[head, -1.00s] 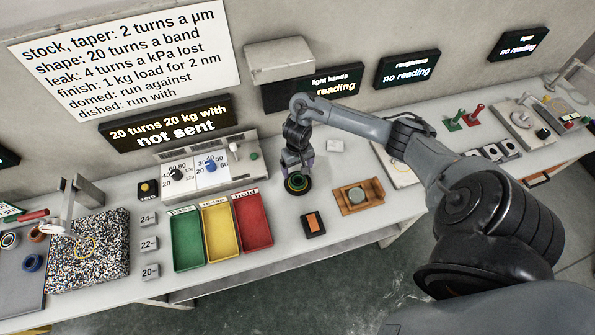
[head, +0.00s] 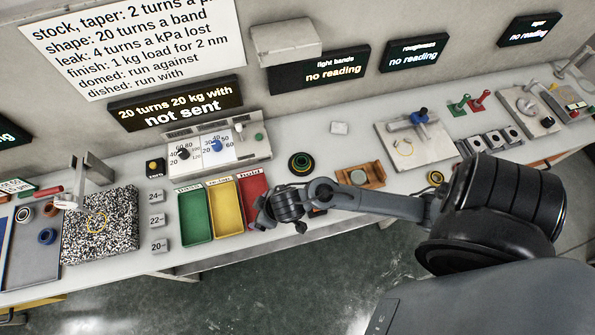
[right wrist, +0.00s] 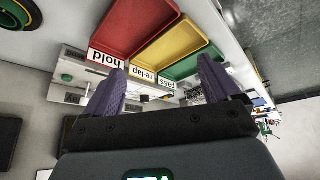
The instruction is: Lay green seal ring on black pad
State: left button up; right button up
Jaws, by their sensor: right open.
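The green seal ring (head: 301,158) lies on the round black pad (head: 292,168) on the bench, right of the colored trays. It looks flat and roughly centred. The ring (right wrist: 66,20) also shows at the upper left of the right wrist view, cut by the edge. My right gripper (head: 284,212) is apart from the ring, in front and to the left of it, by the red tray. In the right wrist view its two purple fingers (right wrist: 160,85) are spread with nothing between them. My left gripper is not in view.
Green (head: 195,217), yellow (head: 223,208) and red (head: 250,183) trays stand left of the pad. A wooden holder (head: 376,172) to its right is partly covered by my right arm. A dial panel (head: 222,152) stands behind the trays. The bench behind the pad is fairly clear.

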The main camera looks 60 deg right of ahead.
jog(key=s+d+r+g, duration=0.1)
jog(key=s+r+g, duration=0.1)
jog(key=s+r, duration=0.4)
jog(key=s, duration=0.5)
jog(key=shift+d+r, duration=0.3)
